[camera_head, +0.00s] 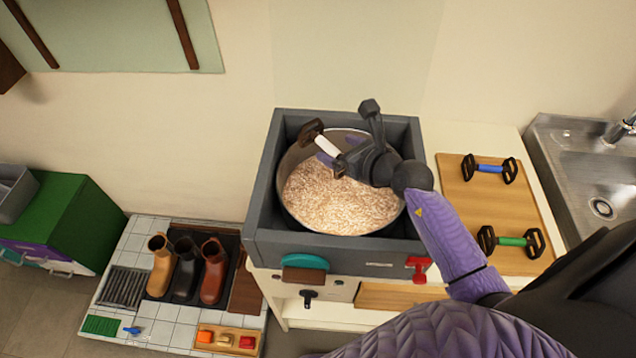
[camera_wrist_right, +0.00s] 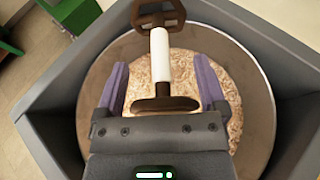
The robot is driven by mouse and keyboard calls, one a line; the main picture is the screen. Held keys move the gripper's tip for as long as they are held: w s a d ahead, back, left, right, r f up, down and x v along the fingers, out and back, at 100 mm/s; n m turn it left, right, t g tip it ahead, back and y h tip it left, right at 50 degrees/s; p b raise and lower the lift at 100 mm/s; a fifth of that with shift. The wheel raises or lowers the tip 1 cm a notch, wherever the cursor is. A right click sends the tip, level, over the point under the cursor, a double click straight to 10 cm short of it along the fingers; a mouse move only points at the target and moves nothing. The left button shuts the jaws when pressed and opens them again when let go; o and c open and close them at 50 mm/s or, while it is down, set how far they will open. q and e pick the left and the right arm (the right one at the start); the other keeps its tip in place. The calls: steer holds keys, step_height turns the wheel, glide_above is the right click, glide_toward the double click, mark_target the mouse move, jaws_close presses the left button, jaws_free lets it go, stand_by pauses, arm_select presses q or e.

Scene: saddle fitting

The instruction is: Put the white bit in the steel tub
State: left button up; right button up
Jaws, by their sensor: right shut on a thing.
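The white bit (camera_head: 327,146) has a white bar with dark brown end pieces. My right gripper (camera_head: 332,160) is shut on it and holds it over the steel tub (camera_head: 291,166), towards its back left. In the right wrist view the bit (camera_wrist_right: 160,55) lies between the two purple fingers (camera_wrist_right: 161,63), one end piece close to the palm. The tub wall (camera_wrist_right: 258,90) curves around below it. The tub holds pale shavings and sits in a grey square frame. The exact height of the bit above the shavings is hard to tell. My left gripper is out of view.
Right of the tub, a wooden board (camera_head: 456,215) carries a blue bit (camera_head: 490,168) and a green bit (camera_head: 512,240). A sink (camera_head: 570,165) is farther right. Boots (camera_head: 187,268) stand on a tiled platform at lower left. The grey frame (camera_head: 262,200) rises around the tub.

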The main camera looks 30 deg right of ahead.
step_height(320, 180, down, 7)
steer(key=b, duration=0.3)
steer(key=shift+d, duration=0.15)
steer(key=shift+f, duration=0.2)
steer(key=shift+r, duration=0.25)
steer(key=shift+f, duration=0.3)
steer(key=shift+f+b, duration=0.35)
steer(key=shift+b, duration=0.15)
